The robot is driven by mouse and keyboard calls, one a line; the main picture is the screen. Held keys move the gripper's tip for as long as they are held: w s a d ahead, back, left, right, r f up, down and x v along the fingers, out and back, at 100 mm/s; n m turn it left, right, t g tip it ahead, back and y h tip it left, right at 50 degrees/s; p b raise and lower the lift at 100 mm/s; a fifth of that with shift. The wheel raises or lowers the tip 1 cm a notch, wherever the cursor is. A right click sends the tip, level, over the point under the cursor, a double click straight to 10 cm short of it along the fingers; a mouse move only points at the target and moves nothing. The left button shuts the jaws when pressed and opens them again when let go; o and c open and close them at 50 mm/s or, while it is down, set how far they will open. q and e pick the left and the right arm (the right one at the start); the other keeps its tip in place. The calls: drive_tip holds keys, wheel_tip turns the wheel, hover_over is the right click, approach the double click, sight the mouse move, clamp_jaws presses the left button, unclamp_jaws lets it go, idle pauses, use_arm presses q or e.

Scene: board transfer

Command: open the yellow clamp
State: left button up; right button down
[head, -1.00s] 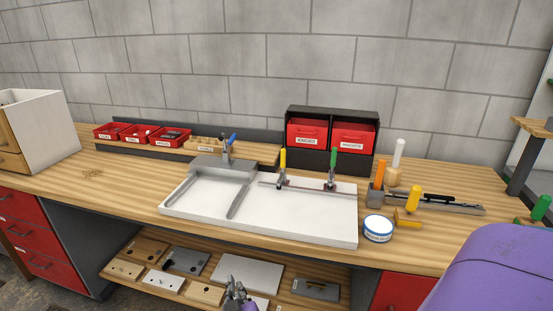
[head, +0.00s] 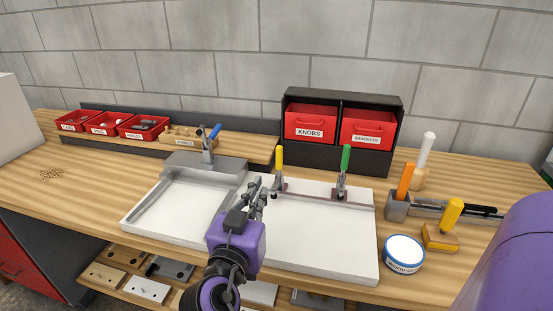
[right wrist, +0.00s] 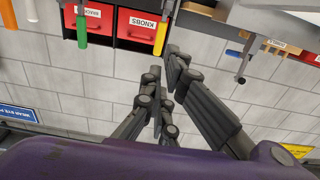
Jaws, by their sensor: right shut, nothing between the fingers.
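The yellow clamp (head: 279,168) stands at the back edge of the white board (head: 325,255), its yellow handle upright. Its handle also shows in the upside-down right wrist view (right wrist: 160,34). My right gripper (head: 257,186) is shut and empty, just left of and in front of the yellow clamp in the head view. In the right wrist view the gripper (right wrist: 166,68) has its fingertips just below the yellow handle in the picture, with no contact visible. My left gripper is out of view.
A green-handled clamp (head: 345,165) stands right of the yellow one, and a blue-handled clamp (head: 209,142) stands to the left. Red bins in a black rack (head: 393,140) stand behind. A round tin (head: 404,254) and upright-handled tools stand at the right.

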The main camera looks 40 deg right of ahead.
sight(277, 156)
drive_tip(key=p+x, duration=0.2)
drive_tip(key=x, duration=0.4)
drive_tip(key=p+x, duration=0.2)
drive_tip(key=x, duration=0.4)
drive_tip(key=shift+w+d+r, duration=0.25)
drive_tip(key=shift+w, duration=0.05)
drive_tip(key=shift+w+d+f, duration=0.15)
drive_tip(key=shift+w+d, duration=0.05)
drive_tip(key=shift+w, duration=0.1)
